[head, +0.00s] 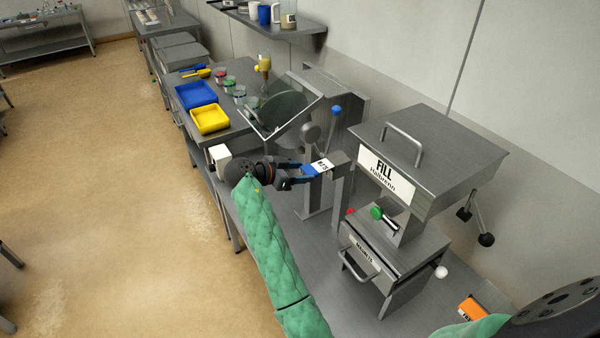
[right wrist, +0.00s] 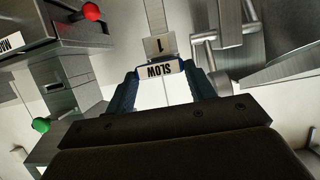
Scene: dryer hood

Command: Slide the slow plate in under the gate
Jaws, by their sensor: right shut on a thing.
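My right gripper (head: 312,170) is shut on the slow plate, holding it above the bench beside the metal uprights. The plate's white label (head: 322,165) shows at the fingertips in the head view. A grey upright (head: 342,195) with a flat top stands just right of the fingertips. I cannot tell for sure which part is the gate. My left gripper is not in view.
The FILL hood machine (head: 430,155), with a green knob (head: 377,213) and a handled drawer (head: 375,262), stands to the right. A tilted clear panel (head: 285,105) is behind my gripper. Blue (head: 196,95) and yellow (head: 210,119) trays are at the back left.

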